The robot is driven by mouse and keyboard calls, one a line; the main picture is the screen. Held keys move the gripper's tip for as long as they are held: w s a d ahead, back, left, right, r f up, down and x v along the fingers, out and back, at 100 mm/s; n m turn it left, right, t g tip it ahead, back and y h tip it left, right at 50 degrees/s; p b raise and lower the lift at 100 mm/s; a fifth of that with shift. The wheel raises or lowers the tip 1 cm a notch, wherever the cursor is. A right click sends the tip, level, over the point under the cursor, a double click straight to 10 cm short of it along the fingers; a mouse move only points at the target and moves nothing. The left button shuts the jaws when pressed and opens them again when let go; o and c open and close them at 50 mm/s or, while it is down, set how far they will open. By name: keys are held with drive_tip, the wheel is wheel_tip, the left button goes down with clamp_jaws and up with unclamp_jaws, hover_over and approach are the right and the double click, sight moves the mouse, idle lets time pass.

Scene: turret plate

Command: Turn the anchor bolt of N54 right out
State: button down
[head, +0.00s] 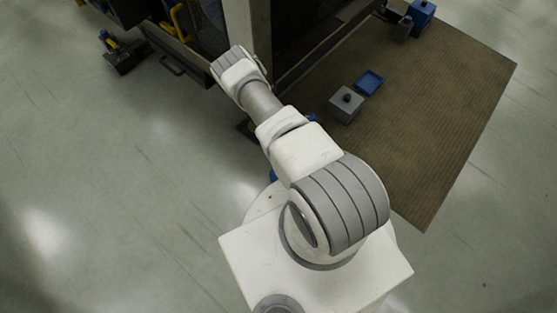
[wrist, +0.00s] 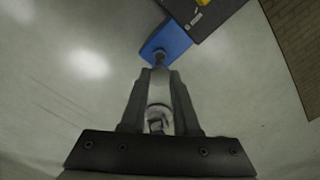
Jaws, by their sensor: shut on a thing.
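In the wrist view my gripper (wrist: 160,73) reaches up the picture, with its two fingertips close together. They are closed on a small dark bolt (wrist: 160,58) at the near edge of a blue block (wrist: 172,40). The bolt's shank and thread cannot be made out. The blue block adjoins a dark body (wrist: 203,17) with a small pale label and a yellow mark. I cannot read N54 there.
A brown mat (head: 455,95) lies right of the machine, bearing a grey box with a black knob (head: 345,106), a blue tray (head: 369,82) and a blue box (head: 421,12). A dark floor device (head: 124,57) is at upper left. The floor at left is clear.

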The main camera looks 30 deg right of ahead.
drive_tip(key=shift+r+p, duration=1.45)
drive_tip(key=shift+r, duration=0.6)
